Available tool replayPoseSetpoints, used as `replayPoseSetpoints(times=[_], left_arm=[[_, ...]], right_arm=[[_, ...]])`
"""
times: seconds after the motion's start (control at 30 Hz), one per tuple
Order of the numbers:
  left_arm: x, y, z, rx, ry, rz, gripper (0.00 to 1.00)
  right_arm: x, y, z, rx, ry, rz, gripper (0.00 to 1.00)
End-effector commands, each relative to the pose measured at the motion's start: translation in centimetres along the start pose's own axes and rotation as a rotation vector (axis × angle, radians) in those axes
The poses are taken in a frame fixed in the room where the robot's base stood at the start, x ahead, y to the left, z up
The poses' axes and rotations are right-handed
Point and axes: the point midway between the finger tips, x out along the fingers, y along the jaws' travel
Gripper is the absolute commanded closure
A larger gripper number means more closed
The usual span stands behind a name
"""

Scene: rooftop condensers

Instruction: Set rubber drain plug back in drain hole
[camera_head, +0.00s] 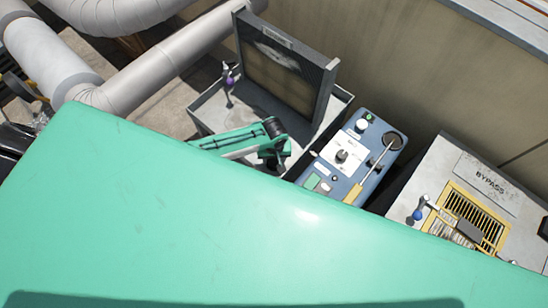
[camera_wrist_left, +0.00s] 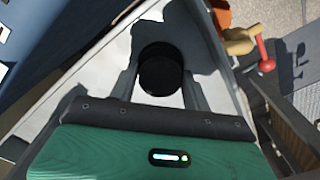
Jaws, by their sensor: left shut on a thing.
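My left gripper (camera_head: 275,158) reaches down over the light grey tray (camera_head: 207,117), near its front right corner. In the left wrist view its two grey fingers (camera_wrist_left: 158,82) are shut on the black round rubber drain plug (camera_wrist_left: 160,70), one on each side. The pale tray floor (camera_wrist_left: 196,32) lies beyond the plug, with dark shadows on it. I cannot tell whether the plug touches the floor. In the head view I cannot pick the plug out from the dark gripper parts. I see no drain hole in either view. My right gripper is not in view.
A dark-framed panel (camera_head: 285,75) stands upright at the tray's back. A purple-handled valve (camera_head: 230,78) is at its left. A blue control box (camera_head: 375,165) adjoins the tray's right; a bypass unit (camera_head: 485,180) with a yellow grate stands farther right. Pipes (camera_head: 165,70) run at back left.

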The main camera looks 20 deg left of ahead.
Motion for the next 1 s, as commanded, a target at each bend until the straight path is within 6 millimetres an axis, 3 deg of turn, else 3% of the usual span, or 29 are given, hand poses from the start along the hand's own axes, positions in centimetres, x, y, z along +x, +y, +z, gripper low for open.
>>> replayPoseSetpoints(times=[0.2, 0.23, 0.33, 0.37, 0.73, 1.0], left_arm=[[0.2, 0.0, 0.0, -0.001, -0.001, 0.0, 0.78], [0.2, 0.0, 0.0, -0.001, 0.0, 0.0, 0.48], [0.2, 0.0, 0.0, -0.001, 0.0, 0.0, 0.28], [0.2, 0.0, 0.0, -0.001, 0.0, 0.0, 0.26], [-0.3, 0.0, 0.0, 0.0, 0.001, 0.002, 0.26], [-4.3, 0.0, -0.1, 0.0, 0.002, 0.003, 0.26]], right_arm=[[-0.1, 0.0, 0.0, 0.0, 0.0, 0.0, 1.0], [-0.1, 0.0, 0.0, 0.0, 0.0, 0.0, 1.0], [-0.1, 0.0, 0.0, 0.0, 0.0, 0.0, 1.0], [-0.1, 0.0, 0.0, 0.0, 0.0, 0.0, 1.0], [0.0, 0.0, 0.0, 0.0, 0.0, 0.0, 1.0], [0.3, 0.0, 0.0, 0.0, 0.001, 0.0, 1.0]])
